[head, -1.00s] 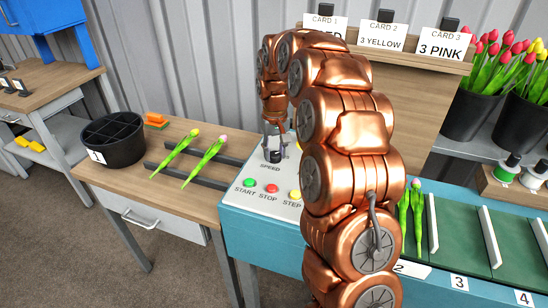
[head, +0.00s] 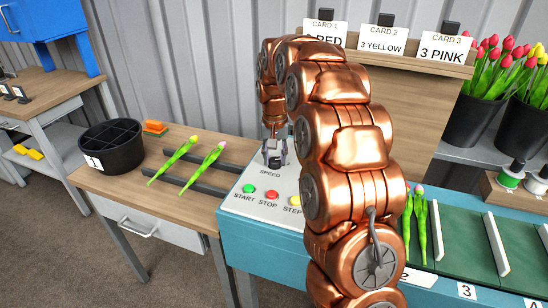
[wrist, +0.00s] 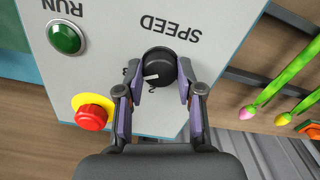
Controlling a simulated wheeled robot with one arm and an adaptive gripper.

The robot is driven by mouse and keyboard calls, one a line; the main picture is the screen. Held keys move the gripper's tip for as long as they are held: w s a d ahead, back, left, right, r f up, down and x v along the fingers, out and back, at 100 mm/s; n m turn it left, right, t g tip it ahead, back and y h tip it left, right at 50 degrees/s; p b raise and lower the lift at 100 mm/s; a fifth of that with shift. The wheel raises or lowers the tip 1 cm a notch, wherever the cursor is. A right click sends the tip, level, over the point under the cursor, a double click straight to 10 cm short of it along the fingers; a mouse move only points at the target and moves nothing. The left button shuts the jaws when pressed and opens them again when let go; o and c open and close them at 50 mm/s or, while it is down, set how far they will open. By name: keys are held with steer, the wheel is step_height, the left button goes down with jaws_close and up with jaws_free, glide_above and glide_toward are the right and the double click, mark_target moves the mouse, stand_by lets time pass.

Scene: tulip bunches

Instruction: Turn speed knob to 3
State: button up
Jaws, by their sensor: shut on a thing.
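The black speed knob (wrist: 158,70) sits on the pale control panel (wrist: 110,30), by the word SPEED, in the wrist view. Its pale pointer mark lies toward a digit that looks like 2; other digits are mostly hidden by the fingers. My gripper (wrist: 160,95) has one finger on each side of the knob and is shut on it. In the head view my gripper (head: 275,150) points down at the panel behind the START, STOP and STEP buttons, and the knob is mostly hidden there.
A red button (wrist: 91,117) on a yellow base and a green RUN button (wrist: 64,37) are close to the gripper. Two tulips (head: 190,163) lie on dark rails left of the panel. A black divided bucket (head: 112,146) stands farther left.

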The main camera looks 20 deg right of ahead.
mark_target(274, 159)
steer(key=o, duration=1.2)
steer(key=shift+c, duration=0.2)
steer(key=shift+r, duration=0.1)
step_height(274, 159, up, 12)
stand_by(0.3)
